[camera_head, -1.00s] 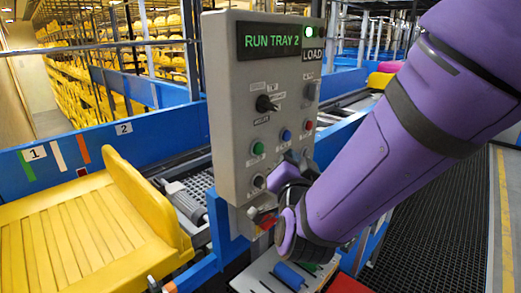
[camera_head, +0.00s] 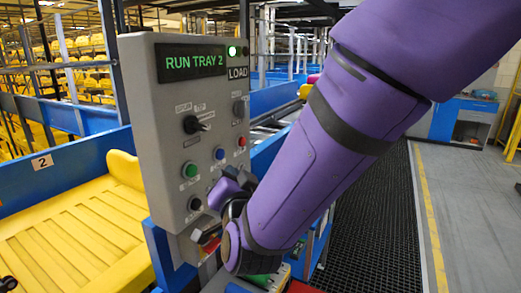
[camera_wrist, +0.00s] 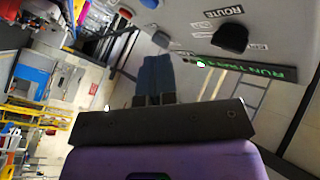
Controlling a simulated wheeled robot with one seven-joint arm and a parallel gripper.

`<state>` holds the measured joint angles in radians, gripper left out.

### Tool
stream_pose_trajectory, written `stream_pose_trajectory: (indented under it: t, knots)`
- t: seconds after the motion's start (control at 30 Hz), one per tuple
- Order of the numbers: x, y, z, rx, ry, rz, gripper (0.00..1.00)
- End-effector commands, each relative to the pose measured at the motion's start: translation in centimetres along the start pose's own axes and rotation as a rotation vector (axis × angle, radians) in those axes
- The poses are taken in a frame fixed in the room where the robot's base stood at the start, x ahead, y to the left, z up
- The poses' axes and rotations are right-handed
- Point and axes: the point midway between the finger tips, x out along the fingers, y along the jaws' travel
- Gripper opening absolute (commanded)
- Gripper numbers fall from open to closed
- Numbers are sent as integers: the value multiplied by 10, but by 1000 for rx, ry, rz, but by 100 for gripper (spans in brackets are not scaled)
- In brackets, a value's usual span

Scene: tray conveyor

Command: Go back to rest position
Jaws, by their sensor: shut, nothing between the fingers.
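My purple arm reaches down across the head view to the lower part of a grey control panel (camera_head: 165,130). My gripper (camera_wrist: 158,75) shows in the wrist view as two dark blue fingers, shut together with nothing between them. The panel also shows close by in the wrist view (camera_wrist: 275,30), with a black knob (camera_wrist: 230,38) beside the fingers. I cannot tell whether the fingers touch the panel; they look apart from it.
The panel's screen (camera_head: 194,62) reads RUN TRAY 2, with a lit green lamp (camera_head: 232,50) beside it. A yellow tray (camera_head: 75,225) sits left of the panel on the blue-sided conveyor. A dark floor mat (camera_head: 365,220) and open grey floor (camera_head: 470,220) lie to the right.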

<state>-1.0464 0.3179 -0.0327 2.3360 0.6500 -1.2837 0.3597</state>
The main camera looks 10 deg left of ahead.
Motion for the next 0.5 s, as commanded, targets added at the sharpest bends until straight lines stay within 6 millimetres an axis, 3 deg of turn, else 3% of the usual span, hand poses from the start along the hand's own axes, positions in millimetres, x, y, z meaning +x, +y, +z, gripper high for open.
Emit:
stream_pose_trajectory:
  t: [0.27,0.5]
  knots:
    - [11,47,-82,-33,-189,108,0]
    - [-21,93,-152,-109,-386,202,0]
